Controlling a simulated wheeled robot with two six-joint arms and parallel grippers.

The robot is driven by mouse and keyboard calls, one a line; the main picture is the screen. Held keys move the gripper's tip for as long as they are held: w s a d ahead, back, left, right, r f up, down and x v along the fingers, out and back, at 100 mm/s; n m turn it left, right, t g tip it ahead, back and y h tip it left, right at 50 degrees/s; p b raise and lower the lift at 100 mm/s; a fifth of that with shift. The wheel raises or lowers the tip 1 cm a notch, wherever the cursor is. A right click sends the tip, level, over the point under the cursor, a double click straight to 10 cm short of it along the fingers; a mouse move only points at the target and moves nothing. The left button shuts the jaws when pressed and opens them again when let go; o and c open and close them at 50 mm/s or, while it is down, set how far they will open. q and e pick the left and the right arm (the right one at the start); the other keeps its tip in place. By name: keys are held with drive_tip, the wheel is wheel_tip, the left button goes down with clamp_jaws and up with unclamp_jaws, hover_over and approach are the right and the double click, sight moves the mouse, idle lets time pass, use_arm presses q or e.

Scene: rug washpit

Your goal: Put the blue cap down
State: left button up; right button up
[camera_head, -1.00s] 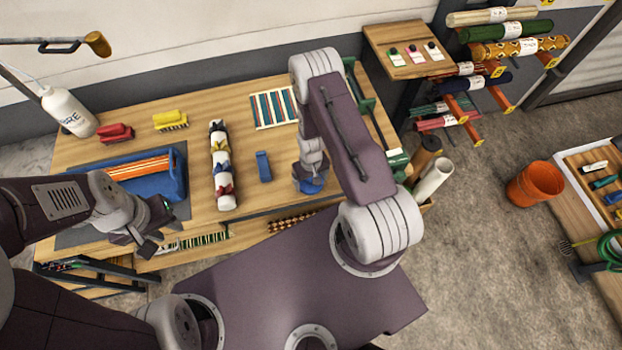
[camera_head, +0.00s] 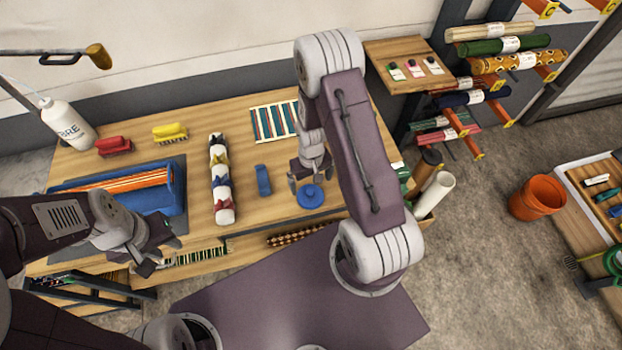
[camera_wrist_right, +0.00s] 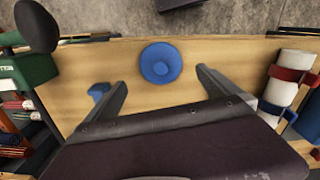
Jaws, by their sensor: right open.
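The blue cap (camera_head: 311,196) is a round disc with a raised centre. It lies on the wooden table (camera_head: 275,215) near its front edge. In the right wrist view the cap (camera_wrist_right: 161,63) lies beyond the open fingertips, with nothing around it. My right gripper (camera_head: 308,180) is open and empty, above and just behind the cap; its two fingers show apart in the right wrist view (camera_wrist_right: 160,80). My left gripper (camera_head: 158,248) hangs at the table's front left, beside the blue tray, and its fingers look apart with nothing between them.
A blue block (camera_head: 263,180) lies left of the cap. The blue tray (camera_head: 178,190), red brush (camera_head: 114,146) and yellow brush (camera_head: 170,132) are at the left. Bare table surrounds the cap.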

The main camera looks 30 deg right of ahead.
drive_tip(key=s+a+r+t, duration=0.1)
drive_tip(key=s+a+r, duration=0.25)
drive_tip(key=r, duration=0.45)
drive_tip(key=s+a+r, duration=0.2)
drive_tip(key=s+r, duration=0.3)
drive_tip(key=r, duration=0.4)
wheel_tip(320, 180, down, 10)
drive_tip(key=b, duration=0.9)
drive_tip(key=shift+w+d+b, duration=0.3)
drive_tip(key=shift+d+b, duration=0.05)
drive_tip(key=shift+b, duration=0.05)
drive_tip(key=shift+s, duration=0.1)
